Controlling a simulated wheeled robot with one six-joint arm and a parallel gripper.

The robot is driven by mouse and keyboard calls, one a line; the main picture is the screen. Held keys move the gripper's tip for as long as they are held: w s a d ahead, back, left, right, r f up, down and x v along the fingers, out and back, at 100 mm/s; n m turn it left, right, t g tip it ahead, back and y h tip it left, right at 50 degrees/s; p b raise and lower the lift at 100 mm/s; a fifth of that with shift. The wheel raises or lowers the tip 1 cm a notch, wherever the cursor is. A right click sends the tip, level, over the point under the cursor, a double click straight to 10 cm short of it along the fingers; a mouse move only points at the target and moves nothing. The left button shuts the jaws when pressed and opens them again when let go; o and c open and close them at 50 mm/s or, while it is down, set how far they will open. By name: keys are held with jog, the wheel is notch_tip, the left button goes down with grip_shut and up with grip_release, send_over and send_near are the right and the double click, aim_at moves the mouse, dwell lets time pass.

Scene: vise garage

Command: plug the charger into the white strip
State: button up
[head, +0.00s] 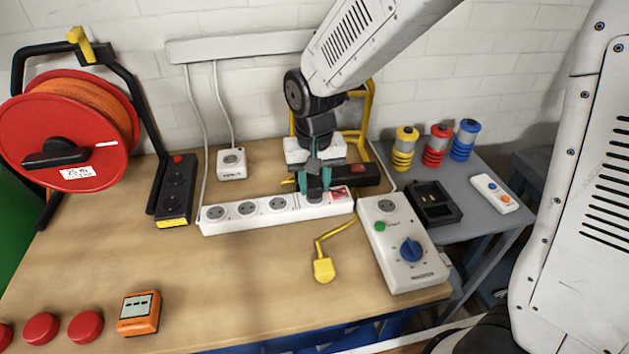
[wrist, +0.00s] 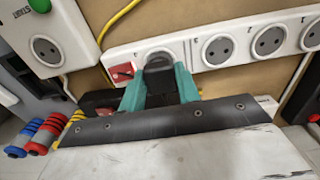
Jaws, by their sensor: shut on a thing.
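The white strip (head: 250,220) lies across the middle of the bench, with a row of round grey sockets and a red switch (head: 341,193) at its right end. It also shows in the wrist view (wrist: 195,48). My gripper (head: 315,188), with teal fingers, is over the strip's right end, pointing down. In the wrist view my gripper (wrist: 160,88) is shut on a dark charger (wrist: 158,64). The charger is at the socket beside the red switch and covers most of it. I cannot tell whether its pins are in the socket.
A black strip (head: 358,175) lies close behind the gripper. A white box (head: 405,262) with a blue knob stands right of the strip. A yellow plug (head: 323,269) lies in front. Another black strip (head: 174,195) and a red cable reel (head: 70,130) are at left.

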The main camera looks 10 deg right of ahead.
aim_at(315, 183)
jog(key=shift+f, duration=0.55)
jog(key=o, duration=1)
notch_tip(315, 183, up, 8)
jog(key=shift+f, duration=0.1)
